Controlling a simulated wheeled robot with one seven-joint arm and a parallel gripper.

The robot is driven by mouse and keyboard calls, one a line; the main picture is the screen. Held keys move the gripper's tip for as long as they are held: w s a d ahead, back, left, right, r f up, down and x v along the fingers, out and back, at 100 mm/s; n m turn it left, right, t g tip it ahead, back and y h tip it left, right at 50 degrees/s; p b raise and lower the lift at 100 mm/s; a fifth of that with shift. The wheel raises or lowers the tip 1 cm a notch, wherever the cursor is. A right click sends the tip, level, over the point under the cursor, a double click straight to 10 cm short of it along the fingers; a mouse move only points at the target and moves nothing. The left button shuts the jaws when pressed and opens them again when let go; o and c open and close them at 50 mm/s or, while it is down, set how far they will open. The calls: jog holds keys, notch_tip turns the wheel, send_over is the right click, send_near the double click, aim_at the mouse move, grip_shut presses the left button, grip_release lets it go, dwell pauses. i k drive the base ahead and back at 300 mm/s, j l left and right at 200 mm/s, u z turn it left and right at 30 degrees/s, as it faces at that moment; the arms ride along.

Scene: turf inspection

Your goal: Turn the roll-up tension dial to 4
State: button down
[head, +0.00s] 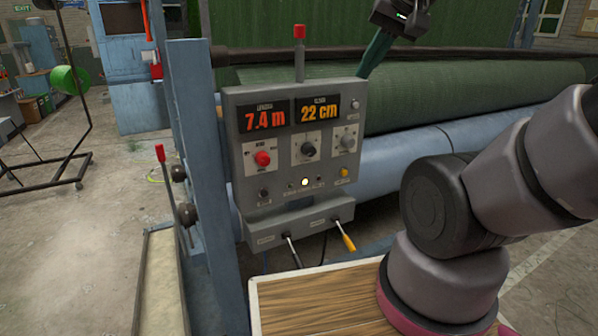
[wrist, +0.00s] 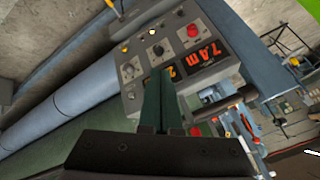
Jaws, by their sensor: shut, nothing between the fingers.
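A grey control panel (head: 283,185) carries a red knob (head: 262,158), a black knob (head: 308,149) and a grey knob (head: 348,142) in a row. Their small labels and scales are too small to read, so I cannot tell which is the tension dial or its setting. The displays (head: 278,114) above read 7.4 m and 22 cm. My gripper (head: 367,70) is above the panel's top right corner, its dark green fingers shut and empty, pointing down. In the wrist view, the fingers (wrist: 158,75) overlap the panel's display edge, with the black knob (wrist: 157,50) beyond them.
A red-tipped lever (head: 299,45) rises behind the panel. Black and yellow handles (head: 344,235) stick out below it. A blue post (head: 200,150) stands at left, and a green turf roll (head: 470,90) lies behind. A wooden-topped surface (head: 320,300) is in front.

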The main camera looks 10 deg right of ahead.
aim_at(308, 148)
jog(key=k+j, duration=0.1)
jog(key=j, duration=0.25)
jog(key=j+z, duration=0.1)
jog(key=j, duration=0.25)
jog(key=k+j, duration=0.15)
jog(key=j, duration=0.2)
jog(key=k+j, duration=0.1)
jog(key=j, duration=0.25)
jog(key=z, duration=0.05)
